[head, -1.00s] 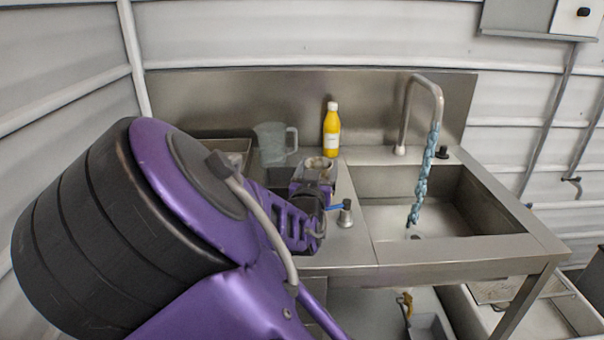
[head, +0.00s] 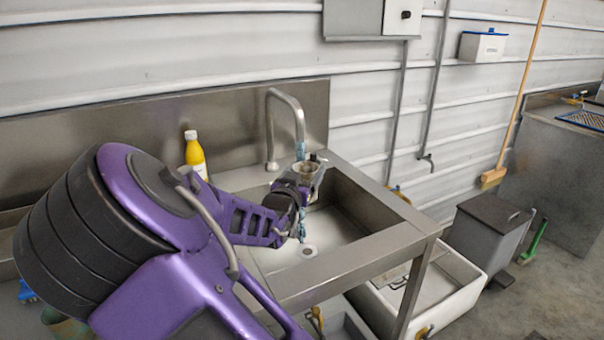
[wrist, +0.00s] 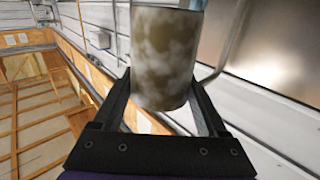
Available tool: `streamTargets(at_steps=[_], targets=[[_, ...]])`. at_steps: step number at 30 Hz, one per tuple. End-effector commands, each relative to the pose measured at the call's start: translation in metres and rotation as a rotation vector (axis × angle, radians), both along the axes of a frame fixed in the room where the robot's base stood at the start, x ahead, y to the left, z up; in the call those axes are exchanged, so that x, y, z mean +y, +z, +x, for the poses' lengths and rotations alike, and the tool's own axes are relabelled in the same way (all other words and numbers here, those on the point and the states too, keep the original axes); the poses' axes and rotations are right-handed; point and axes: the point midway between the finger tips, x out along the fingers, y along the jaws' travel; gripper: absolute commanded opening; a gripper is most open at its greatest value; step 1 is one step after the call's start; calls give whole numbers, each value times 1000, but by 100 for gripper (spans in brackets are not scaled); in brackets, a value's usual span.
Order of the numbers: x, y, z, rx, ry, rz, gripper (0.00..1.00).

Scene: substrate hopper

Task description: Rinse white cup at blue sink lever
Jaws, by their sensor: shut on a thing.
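My gripper (head: 303,184) is shut on the white cup (head: 306,170) and holds it over the sink basin (head: 350,221), under the spout. The wrist view shows the cup (wrist: 165,55) between both fingers, its wall smeared with brown. The tap (head: 286,94) is running; its blue water stream (head: 300,150) meets the cup from above in the head view and shows again below it. I cannot tell whether the water falls into the cup or passes behind it. The blue lever is hidden behind my arm.
A yellow bottle (head: 194,154) stands left of the tap. A black knob (head: 314,157) is just behind the cup. The basin's raised rim (head: 395,226) lies to the right. A white tub (head: 450,283) and grey bin (head: 487,238) stand on the floor at right.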

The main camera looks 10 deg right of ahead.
Motion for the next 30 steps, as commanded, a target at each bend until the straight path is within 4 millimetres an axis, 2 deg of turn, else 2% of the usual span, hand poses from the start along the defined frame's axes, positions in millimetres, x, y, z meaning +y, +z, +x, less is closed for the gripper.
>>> streamTargets(at_steps=[30], targets=[[-2, -19, 99, -1, 0, -3, 19]])
